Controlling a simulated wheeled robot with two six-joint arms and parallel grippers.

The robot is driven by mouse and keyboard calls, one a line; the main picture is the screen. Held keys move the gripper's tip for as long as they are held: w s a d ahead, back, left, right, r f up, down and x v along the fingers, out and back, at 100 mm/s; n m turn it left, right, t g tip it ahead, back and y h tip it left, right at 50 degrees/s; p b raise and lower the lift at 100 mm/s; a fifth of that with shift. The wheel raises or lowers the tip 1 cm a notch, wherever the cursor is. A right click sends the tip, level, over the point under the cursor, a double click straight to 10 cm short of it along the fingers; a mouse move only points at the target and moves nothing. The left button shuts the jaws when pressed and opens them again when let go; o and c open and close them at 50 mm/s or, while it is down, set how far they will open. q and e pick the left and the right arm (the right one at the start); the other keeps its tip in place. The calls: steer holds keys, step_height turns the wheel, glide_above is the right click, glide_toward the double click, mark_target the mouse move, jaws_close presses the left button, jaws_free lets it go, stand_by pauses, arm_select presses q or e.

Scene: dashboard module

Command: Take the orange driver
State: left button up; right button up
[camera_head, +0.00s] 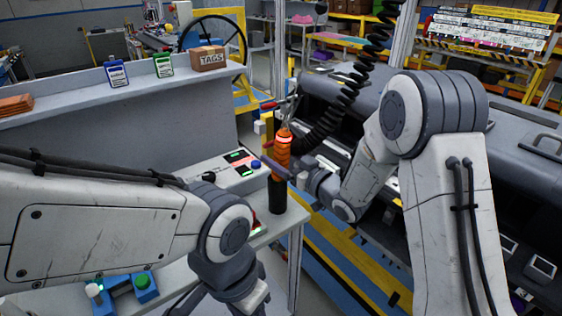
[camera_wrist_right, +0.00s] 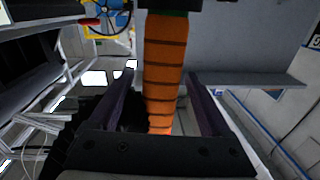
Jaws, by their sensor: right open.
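The orange driver (camera_head: 282,150) stands upright at the right end of the pale workbench, with a black cylindrical part (camera_head: 277,196) below it. A ring near its top glows red. My right gripper (camera_head: 278,168) reaches it from the right. In the right wrist view the orange driver (camera_wrist_right: 166,70) runs between the two dark fingers of my right gripper (camera_wrist_right: 162,85), which is open, with a gap on both sides. My left arm bends down in front of the bench, and its fingers are out of the picture.
A black coiled cable (camera_head: 345,95) hangs just right of the driver. A button panel (camera_head: 232,170) lies left of it. A shelf (camera_head: 120,95) with a TAGS box (camera_head: 208,58) is behind. A blue fixture with a green button (camera_head: 142,281) is at the lower left. The grey dashboard module (camera_head: 520,140) fills the right.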

steer(key=c, duration=1.3)
jaws_close()
steer(key=shift+r, duration=0.1)
